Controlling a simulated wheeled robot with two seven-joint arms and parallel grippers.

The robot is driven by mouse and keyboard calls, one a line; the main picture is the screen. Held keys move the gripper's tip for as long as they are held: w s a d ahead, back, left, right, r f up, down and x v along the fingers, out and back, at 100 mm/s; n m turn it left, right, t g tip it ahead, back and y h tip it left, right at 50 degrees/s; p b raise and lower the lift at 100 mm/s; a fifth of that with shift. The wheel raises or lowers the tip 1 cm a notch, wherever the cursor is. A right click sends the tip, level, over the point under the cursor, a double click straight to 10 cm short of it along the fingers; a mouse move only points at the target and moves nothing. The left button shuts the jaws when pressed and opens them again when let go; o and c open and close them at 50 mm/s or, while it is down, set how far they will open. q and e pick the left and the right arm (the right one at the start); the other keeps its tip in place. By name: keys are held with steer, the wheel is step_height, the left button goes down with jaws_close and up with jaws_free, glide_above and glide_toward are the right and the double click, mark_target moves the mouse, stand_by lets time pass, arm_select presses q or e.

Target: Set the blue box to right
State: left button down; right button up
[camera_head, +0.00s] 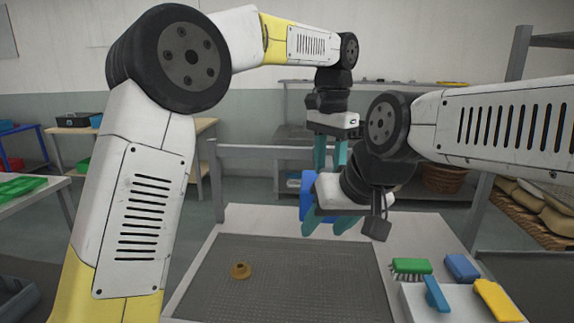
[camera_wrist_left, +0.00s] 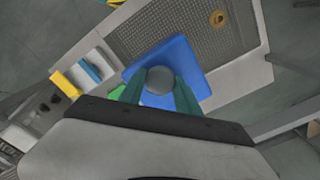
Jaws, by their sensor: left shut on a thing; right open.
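The blue box (camera_head: 307,190) is held in the air above the tank area, largely hidden behind my right gripper in the head view. In the left wrist view the blue box (camera_wrist_left: 190,58) is a flat blue square with a round grey knob (camera_wrist_left: 159,80) on top. My left gripper (camera_head: 330,155) points down, its teal fingers shut on the knob; the fingers (camera_wrist_left: 158,88) also show in the wrist view. My right gripper (camera_head: 328,228) is open, in front of and just below the box. Whether it touches the box cannot be told.
Below is a grey mesh surface (camera_head: 285,285) in a pale worktop, with a brass ring (camera_head: 240,271) on it. To the right lie a green brush (camera_head: 411,266), a blue block (camera_head: 462,267), a blue-handled item (camera_head: 436,294) and a yellow item (camera_head: 497,300). The mesh is otherwise clear.

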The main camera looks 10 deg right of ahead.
arm_select(q)
steer(key=shift+s+d, duration=0.25)
steer(key=shift+d, duration=0.65)
steer(key=shift+s+d, duration=0.25)
steer(key=shift+d, duration=0.7)
steer(key=c, duration=0.9)
jaws_free()
steer(key=shift+d, duration=0.1)
steer(key=shift+r, duration=0.15)
step_height(320, 180, up, 8)
steer(key=shift+f, duration=0.25)
